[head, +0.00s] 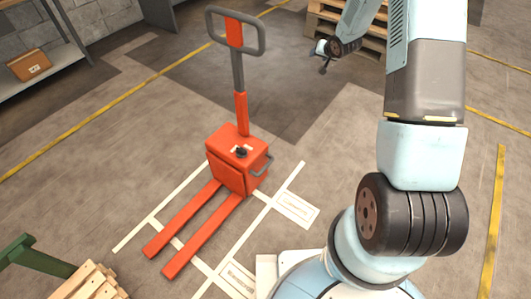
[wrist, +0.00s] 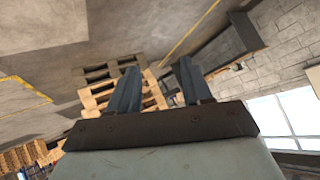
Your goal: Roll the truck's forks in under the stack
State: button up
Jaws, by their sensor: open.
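The orange-red pallet truck (head: 236,158) stands on the floor left of my arm, its grey loop handle (head: 236,32) upright. Its two forks (head: 197,232) lie low and point to the lower left. A stack of wooden pallets (head: 88,284) is cut off at the lower left corner, with a visible gap between it and the fork tips. Another wooden pallet stack (head: 372,42) stands at the back, partly hidden by my arm; it seems to show in the wrist view (wrist: 97,97). My gripper (wrist: 157,82) is open and empty, away from the truck.
White lines mark the floor around the truck. A green bar (head: 38,262) stands beside the near stack. A shelf (head: 45,65) with a cardboard box (head: 29,65) is at the left wall. Open floor lies between truck and back stack.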

notch_tip(320, 180, down, 17)
jog(key=a+y, duration=0.3)
jog(key=m+y, duration=0.5)
jog(key=y, duration=0.2)
send_near(266, 166)
jog(key=x, duration=0.7)
jog(key=f+x, duration=0.1)
jog(key=x, duration=0.3)
jog(key=shift+w+d, duration=0.2)
jog(key=shift+d, duration=0.15)
jog(key=shift+c, duration=0.3)
grip_shut()
